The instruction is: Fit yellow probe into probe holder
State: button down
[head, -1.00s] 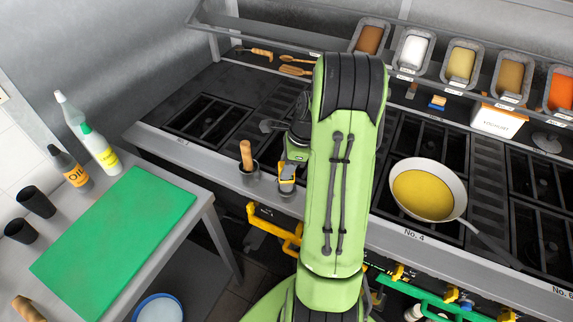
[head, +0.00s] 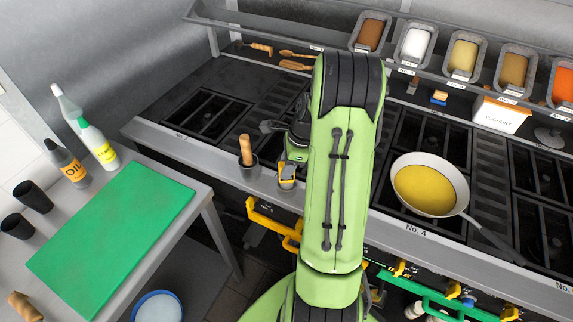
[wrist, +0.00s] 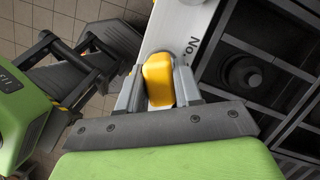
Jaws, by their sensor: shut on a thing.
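The yellow probe (wrist: 158,80) is held between the two grey fingers of my gripper (wrist: 160,72) in the wrist view. My gripper (head: 287,164) is partly hidden by my arm.
A dark cup with a wooden-handled tool (head: 247,162) stands just left on the ledge. A pan with yellow contents (head: 428,188) is on the right burner. A yellow rail (head: 270,222) runs below the ledge. A side table with a green board (head: 112,228) is at left.

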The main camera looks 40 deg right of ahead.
jog(key=shift+f, duration=0.5)
jog(key=c, duration=0.7)
grip_release()
jog(key=p+v, duration=0.7)
jog(key=v, duration=0.1)
jog(key=shift+r, duration=0.2)
jog(key=shift+f, duration=0.1)
